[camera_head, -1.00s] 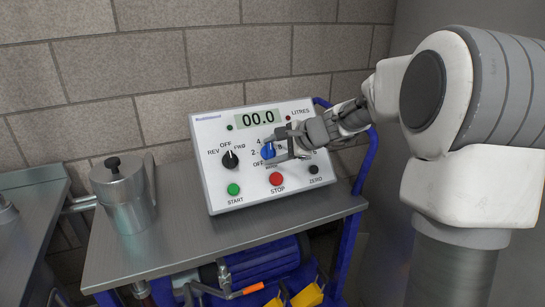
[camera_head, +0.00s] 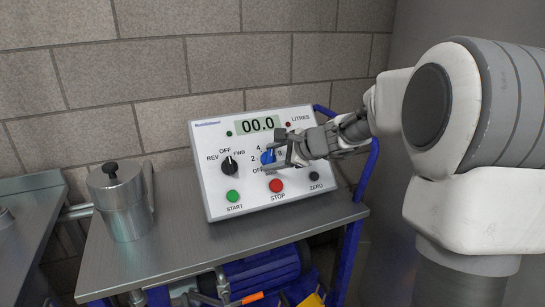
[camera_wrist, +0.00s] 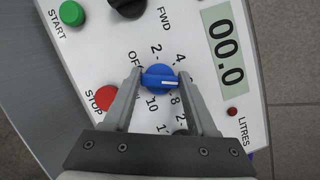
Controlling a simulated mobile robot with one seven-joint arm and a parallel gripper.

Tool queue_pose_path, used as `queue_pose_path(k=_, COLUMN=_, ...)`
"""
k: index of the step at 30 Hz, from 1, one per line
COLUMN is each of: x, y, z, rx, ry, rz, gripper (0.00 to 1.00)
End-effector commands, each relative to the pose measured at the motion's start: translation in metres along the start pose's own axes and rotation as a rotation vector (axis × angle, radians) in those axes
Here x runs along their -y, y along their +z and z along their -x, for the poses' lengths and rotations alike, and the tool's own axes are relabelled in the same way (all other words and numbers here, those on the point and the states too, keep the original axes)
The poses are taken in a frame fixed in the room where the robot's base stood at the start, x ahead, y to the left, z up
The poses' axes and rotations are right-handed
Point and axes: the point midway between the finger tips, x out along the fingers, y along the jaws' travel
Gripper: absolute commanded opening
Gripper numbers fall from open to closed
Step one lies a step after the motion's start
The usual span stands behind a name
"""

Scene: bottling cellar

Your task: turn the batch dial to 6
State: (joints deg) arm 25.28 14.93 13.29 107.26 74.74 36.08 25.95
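The blue batch dial (camera_wrist: 158,79) is on the sloped front of the control panel; it also shows in the head view (camera_head: 267,157). Its white pointer line points between the 4 and the 8 in the wrist view. The figure there is hidden behind a finger. My gripper (camera_wrist: 160,74) is open, with one finger on each side of the dial in the wrist view. In the head view my gripper (camera_head: 279,152) is just in front of the dial, its fingers spread. I see no clear grip on it.
The panel (camera_head: 215,185) stands on a steel cart top (camera_head: 160,260). Near the dial are the black selector knob (camera_head: 230,166), green START button (camera_head: 233,196), red STOP button (camera_head: 276,186) and black ZERO button (camera_head: 314,176). The display (camera_head: 258,123) reads 00.0. A steel pot (camera_head: 124,205) stands left.

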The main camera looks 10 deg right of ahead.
Motion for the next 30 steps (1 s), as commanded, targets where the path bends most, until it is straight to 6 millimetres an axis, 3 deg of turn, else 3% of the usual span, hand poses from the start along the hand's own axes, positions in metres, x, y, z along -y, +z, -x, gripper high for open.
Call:
queue_pose_path(k=1, x=0.0, y=0.0, z=0.0, rx=0.0, ry=0.0, rz=0.001, gripper=0.66)
queue_pose_path(k=5, x=0.0, y=0.0, z=0.0, rx=0.0, ry=0.0, rz=0.001, gripper=0.88)
queue_pose_path(k=17, x=0.001, y=0.0, z=0.009, rx=-0.001, ry=-0.001, rz=0.001, gripper=0.88)
queue_pose_path(k=20, x=0.002, y=0.001, z=0.025, rx=-0.002, ry=-0.002, rz=0.002, gripper=0.88)
queue_pose_path(k=30, x=0.003, y=0.002, z=0.109, rx=-0.003, ry=-0.003, rz=0.002, gripper=0.88)
